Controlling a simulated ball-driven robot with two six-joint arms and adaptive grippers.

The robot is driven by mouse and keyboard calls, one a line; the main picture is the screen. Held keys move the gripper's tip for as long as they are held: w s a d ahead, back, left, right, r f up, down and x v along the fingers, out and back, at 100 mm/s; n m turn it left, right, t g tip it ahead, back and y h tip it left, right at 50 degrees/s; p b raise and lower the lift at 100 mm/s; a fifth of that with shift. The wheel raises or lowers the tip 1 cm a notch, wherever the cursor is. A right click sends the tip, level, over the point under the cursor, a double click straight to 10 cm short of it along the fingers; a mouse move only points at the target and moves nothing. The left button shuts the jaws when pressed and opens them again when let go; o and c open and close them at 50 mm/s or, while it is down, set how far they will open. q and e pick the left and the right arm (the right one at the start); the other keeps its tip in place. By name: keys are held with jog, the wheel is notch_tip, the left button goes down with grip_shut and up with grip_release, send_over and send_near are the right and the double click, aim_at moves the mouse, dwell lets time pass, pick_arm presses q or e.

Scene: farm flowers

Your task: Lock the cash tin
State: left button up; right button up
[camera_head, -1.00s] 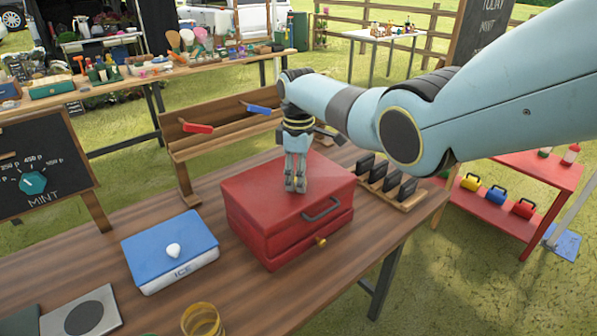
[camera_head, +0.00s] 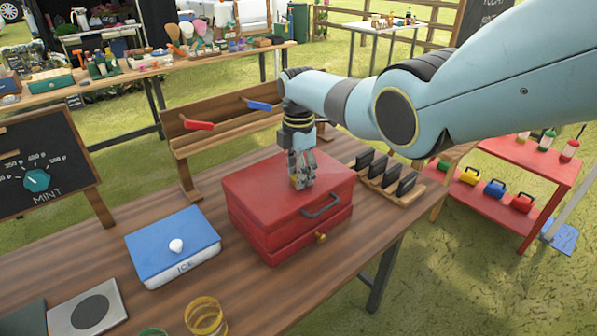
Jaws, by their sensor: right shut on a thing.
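The red cash tin (camera_head: 262,192) stands on the wooden table with its lid down. A grey handle (camera_head: 321,206) is on its front, and a small brass knob or key (camera_head: 320,237) sticks out below it. My right gripper (camera_head: 302,184) points down over the lid's top, its fingers close together. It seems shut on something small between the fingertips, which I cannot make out. I cannot tell whether the fingertips touch the lid. My left gripper is not in view.
A blue-lidded ICE box (camera_head: 150,239), a grey plate with a dark disc (camera_head: 70,322) and a yellow glass (camera_head: 205,318) stand left of the tin. A rack of black holders (camera_head: 410,193) is close at its right. A wooden rack (camera_head: 225,146) stands behind.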

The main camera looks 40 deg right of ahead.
jog(key=shift+n, duration=0.7)
jog(key=o, duration=1.2)
jog(key=shift+c, duration=0.2)
notch_tip(320, 180, up, 12)
